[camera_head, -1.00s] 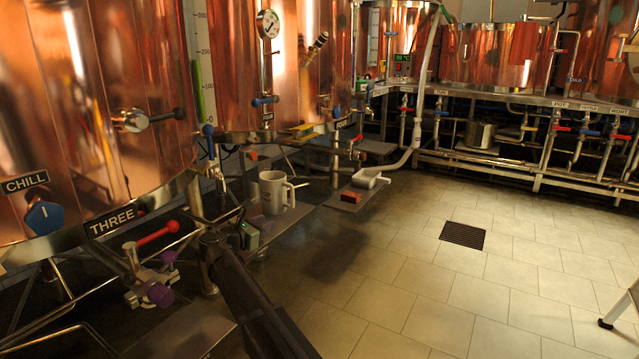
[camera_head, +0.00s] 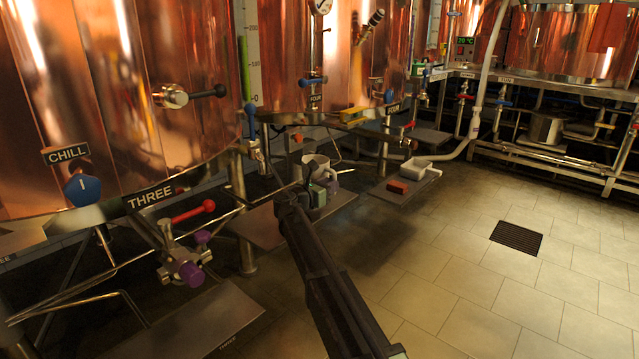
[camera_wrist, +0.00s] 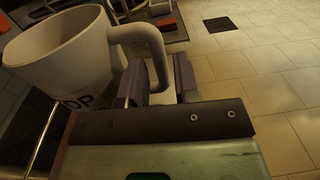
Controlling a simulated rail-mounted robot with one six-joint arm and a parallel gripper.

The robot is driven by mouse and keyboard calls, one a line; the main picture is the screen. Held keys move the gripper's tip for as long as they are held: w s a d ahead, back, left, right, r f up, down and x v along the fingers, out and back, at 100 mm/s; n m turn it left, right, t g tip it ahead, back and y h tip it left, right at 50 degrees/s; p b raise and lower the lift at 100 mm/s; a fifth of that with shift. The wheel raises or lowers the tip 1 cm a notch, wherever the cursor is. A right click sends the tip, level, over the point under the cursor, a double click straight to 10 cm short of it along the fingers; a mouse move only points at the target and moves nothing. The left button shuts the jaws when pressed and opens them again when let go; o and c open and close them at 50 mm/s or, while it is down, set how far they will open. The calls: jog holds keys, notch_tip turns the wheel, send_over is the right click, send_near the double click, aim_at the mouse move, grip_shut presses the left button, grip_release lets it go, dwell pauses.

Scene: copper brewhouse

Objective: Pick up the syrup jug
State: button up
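The jug (camera_head: 316,165) is a pale mug-shaped vessel with a side handle, standing upright on a low dark metal platform (camera_head: 262,229) below the copper tanks. In the wrist view the jug (camera_wrist: 62,52) fills the upper left, with dark letters "OP" partly showing and its handle (camera_wrist: 150,42) pointing right. My gripper (camera_head: 322,192) is in front of the jug at its handle side. In the wrist view my gripper's (camera_wrist: 162,82) two dark fingers are apart, with the lower handle between them. A gap shows by the right finger. The jug's base is hidden by the gripper.
Copper tanks (camera_head: 110,110) with valves and taps rise behind. A red-handled valve (camera_head: 193,212) is to the left. A red block (camera_head: 397,187) and a pale tray (camera_head: 420,167) sit on another platform to the right. The tiled floor around the drain (camera_head: 516,238) is clear.

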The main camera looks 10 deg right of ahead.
jog(key=x, duration=0.2)
jog(key=shift+w+d, duration=0.3)
grip_shut()
notch_tip(320, 180, up, 20)
jog(key=p, duration=2)
